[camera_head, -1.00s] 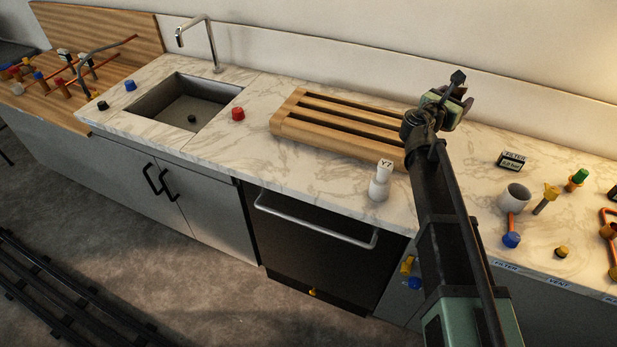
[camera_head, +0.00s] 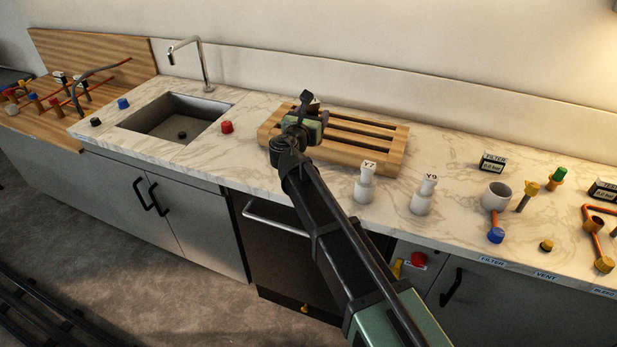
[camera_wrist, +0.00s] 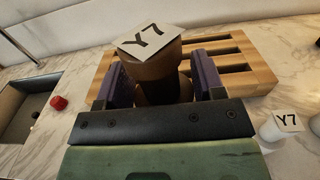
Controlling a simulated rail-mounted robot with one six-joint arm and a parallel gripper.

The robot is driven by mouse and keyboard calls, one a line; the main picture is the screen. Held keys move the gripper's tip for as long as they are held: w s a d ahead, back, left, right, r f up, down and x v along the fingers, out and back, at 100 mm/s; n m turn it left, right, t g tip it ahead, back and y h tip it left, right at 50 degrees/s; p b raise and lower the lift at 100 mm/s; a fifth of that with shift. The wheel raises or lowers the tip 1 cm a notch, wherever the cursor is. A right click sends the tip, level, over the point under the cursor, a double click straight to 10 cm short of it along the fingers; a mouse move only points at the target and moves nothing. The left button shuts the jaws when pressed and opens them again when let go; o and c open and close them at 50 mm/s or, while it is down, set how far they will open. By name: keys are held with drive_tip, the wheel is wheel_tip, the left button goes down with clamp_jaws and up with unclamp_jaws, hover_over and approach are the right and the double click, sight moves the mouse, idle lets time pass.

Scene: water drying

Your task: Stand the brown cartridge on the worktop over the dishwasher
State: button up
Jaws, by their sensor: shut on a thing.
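My gripper (camera_head: 308,113) is over the left part of the wooden rack on the worktop. In the wrist view its two purple fingers (camera_wrist: 164,80) are shut on the brown cartridge (camera_wrist: 154,76). The cartridge has a white top tag reading Y7. It stands up between the fingers, and its lower end is hidden by the gripper body. In the head view the gripper mostly hides it. The marble worktop (camera_head: 243,170) runs above the dark dishwasher (camera_head: 280,262), which has a silver bar handle. I cannot tell how high the cartridge is above the rack.
The slatted wooden rack (camera_head: 392,152) lies under my gripper. A red knob (camera_head: 227,127) and the sink (camera_head: 158,120) are left.

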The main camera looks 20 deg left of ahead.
wheel_tip(320, 180, down, 16)
drive_tip(key=b, duration=1.3)
drive_tip(key=shift+r, duration=0.35)
drive_tip(key=shift+f, duration=0.25)
drive_tip(key=o, duration=1.1)
drive_tip(key=shift+r, duration=0.1)
drive_tip(key=shift+r, duration=0.2)
drive_tip(key=s, duration=1.2)
drive_tip(key=shift+a, duration=0.35)
